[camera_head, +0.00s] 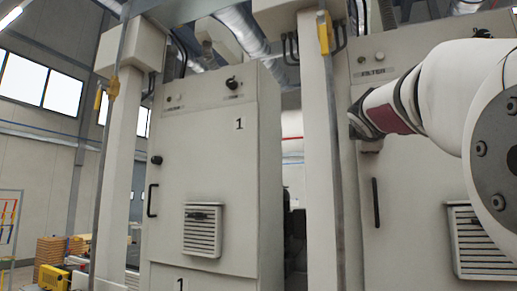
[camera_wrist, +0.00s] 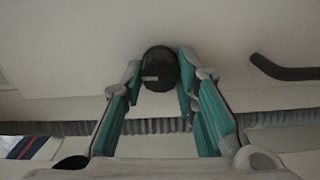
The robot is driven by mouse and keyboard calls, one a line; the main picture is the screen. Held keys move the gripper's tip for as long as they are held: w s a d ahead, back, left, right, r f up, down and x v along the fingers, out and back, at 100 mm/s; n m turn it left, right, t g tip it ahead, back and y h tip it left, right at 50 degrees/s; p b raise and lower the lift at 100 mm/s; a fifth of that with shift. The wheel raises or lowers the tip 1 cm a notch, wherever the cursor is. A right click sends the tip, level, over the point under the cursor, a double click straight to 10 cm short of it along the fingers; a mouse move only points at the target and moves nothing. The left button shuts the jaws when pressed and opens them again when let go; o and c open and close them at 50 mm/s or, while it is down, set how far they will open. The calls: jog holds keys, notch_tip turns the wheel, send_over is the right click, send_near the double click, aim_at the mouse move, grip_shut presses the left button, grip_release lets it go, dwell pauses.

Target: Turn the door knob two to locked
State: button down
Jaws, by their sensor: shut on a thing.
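The black round door knob (camera_wrist: 158,66) shows in the wrist view between the fingers of my gripper (camera_wrist: 160,74). A short pale mark on its face lies about level, left of its middle. My teal-and-grey fingers are closed in on both sides of the knob and hold it. In the head view my gripper (camera_head: 362,124) is at the left edge of the right cabinet door (camera_head: 410,130), marked FILTER. The knob there is hidden behind my gripper and arm.
A dark bar handle (camera_wrist: 285,70) is right of the knob in the wrist view; the handle (camera_head: 376,202) shows below my gripper in the head view. A post (camera_head: 322,160) stands close left. The left cabinet (camera_head: 215,150) has its own black knob (camera_head: 156,160).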

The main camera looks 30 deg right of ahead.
jog(key=shift+n, duration=0.5)
jog(key=c, duration=1.2)
grip_release()
jog(key=shift+c, duration=0.2)
jog(key=v, duration=1.2)
jog(key=shift+f, duration=0.15)
